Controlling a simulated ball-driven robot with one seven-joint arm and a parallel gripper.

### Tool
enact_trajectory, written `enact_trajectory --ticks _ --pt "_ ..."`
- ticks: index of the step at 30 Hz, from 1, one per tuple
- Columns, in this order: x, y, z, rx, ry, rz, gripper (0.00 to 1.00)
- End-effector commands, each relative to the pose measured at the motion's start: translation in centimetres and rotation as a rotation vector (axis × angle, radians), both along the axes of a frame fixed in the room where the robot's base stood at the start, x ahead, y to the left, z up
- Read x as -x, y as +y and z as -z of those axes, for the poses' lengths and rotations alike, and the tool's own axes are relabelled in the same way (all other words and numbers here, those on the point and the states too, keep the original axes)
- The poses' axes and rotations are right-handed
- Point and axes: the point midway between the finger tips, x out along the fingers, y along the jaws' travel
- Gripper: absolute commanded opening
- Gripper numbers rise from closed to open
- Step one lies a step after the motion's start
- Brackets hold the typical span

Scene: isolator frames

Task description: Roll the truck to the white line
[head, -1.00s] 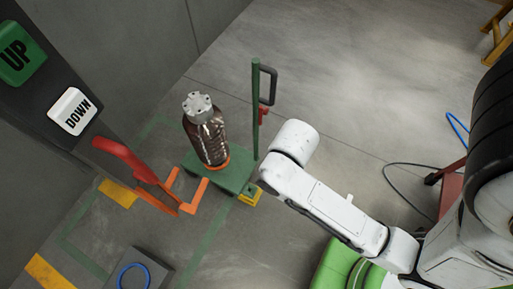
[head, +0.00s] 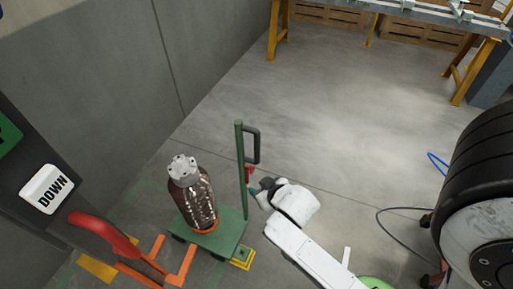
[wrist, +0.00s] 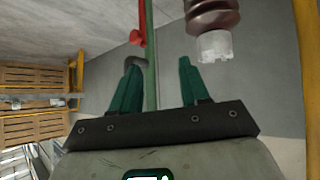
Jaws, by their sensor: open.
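The truck is a green platform (head: 228,232) with an upright green post (head: 240,165), a black handle (head: 253,145) and a red lever (head: 249,174). A brown ribbed insulator (head: 200,205) with a pale cap stands on it. My gripper (head: 262,190) is open beside the post, below the handle, partly hidden by my wrist. In the wrist view, my open gripper (wrist: 157,75) has its green fingers on either side of the post (wrist: 151,60), with the red lever (wrist: 138,38) beyond. I cannot tell whether a finger touches the post. No white line shows.
An orange frame with a red arm (head: 105,230) stands close left of the truck, beside a post with a DOWN button (head: 45,189). A yellow block (head: 242,258) sits by the platform. Clear floor (head: 310,100) lies behind, toward a yellow-legged workbench (head: 385,12). A large black tyre (head: 485,130) is at right.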

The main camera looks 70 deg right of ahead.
Motion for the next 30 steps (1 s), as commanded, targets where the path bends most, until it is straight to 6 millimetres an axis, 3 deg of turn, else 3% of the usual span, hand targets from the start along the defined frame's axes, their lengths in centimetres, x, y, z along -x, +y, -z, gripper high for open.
enact_trajectory --ticks 3,9,15,22,30 --pt "-0.1 -3.0 -0.2 0.075 -0.15 0.051 0.45" --pt "0.6 -6.1 -1.5 0.194 -0.399 0.074 0.45" --pt "1.7 -6.9 -2.7 0.276 -0.585 0.045 0.45" --pt "2.1 -6.9 -3.5 0.308 -0.669 0.019 0.45" --pt "-0.8 -8.7 -3.7 0.31 -0.676 0.016 0.45"
